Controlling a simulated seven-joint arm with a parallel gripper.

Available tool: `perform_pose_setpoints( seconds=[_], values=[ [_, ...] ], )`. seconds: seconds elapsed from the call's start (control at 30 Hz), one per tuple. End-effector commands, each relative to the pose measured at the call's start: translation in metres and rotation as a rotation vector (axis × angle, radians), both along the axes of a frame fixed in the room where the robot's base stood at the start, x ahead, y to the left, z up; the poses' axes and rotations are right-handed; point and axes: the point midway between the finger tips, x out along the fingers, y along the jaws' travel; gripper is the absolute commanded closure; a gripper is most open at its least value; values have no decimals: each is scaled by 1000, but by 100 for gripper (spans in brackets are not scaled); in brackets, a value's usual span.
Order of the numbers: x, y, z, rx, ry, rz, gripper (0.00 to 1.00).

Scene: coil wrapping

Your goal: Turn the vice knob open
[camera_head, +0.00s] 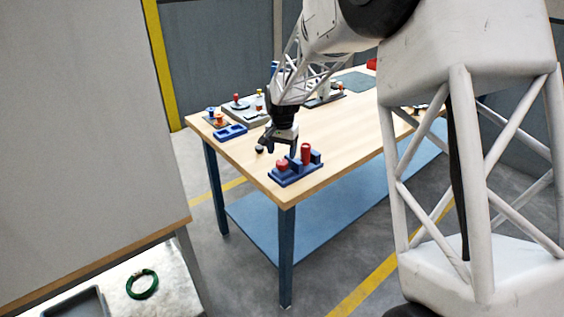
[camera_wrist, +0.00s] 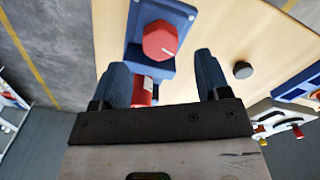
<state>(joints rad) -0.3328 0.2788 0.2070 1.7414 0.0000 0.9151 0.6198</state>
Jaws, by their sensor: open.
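The blue vice (camera_head: 298,174) sits at the near corner of the wooden table. Its red knob (camera_head: 282,165) is at the left end, and a red cylinder (camera_head: 305,153) stands upright toward its right end. In the wrist view the six-sided red knob (camera_wrist: 160,40), with a white mark, lies just beyond my fingertips on the blue vice base (camera_wrist: 168,68). My gripper (camera_head: 280,146) is open above and beside the vice; its fingers also show in the wrist view (camera_wrist: 161,62). The red cylinder (camera_wrist: 143,88) shows partly beside the left finger. Neither finger visibly grips anything.
A small black round piece (camera_head: 259,149) lies on the table near the vice; it also shows in the wrist view (camera_wrist: 243,70). A blue tray (camera_head: 230,132) and several coloured parts stand farther back. The table (camera_head: 345,130) is clear right of the vice.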

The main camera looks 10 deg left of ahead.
Motion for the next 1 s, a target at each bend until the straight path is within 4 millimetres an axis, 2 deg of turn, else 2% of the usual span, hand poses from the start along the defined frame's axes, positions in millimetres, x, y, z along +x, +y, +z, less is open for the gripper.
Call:
perform_pose_setpoints(
  seconds=[0.2,0.4,0.8,1.0],
  values=[
    [0,0,-27,0,1,0,31],
    [0,0,-43,0,0,0,31],
    [0,0,-47,1,-1,0,31],
    [0,0,-47,0,-1,0,61]
  ],
)
